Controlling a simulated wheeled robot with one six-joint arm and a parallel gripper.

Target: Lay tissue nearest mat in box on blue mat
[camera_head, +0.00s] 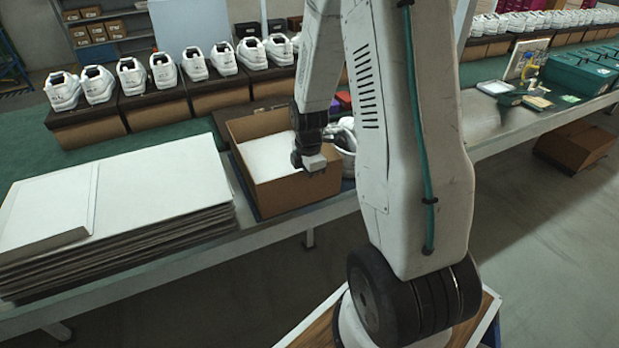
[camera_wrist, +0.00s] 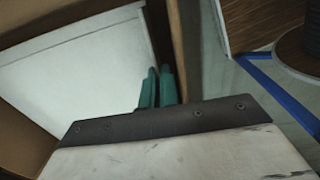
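An open brown cardboard box (camera_head: 283,197) stands on a blue mat (camera_head: 349,184) on the table; only slivers of the mat show. A white tissue sheet (camera_head: 272,157) is inside the box and also fills the left of the wrist view (camera_wrist: 75,75). A stack of white sheets (camera_head: 120,190) lies left of the box. My gripper (camera_head: 308,160) is over the near right part of the box. In the wrist view its teal fingertips (camera_wrist: 158,88) are close together at the tissue's edge, beside a box wall. They look shut on that edge; the contact is partly hidden.
Another white shoe (camera_head: 347,137) is just right of the box, partly hidden by my arm. Green boxes (camera_head: 580,75) stand at the far right. A cardboard box (camera_head: 575,145) is on the floor.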

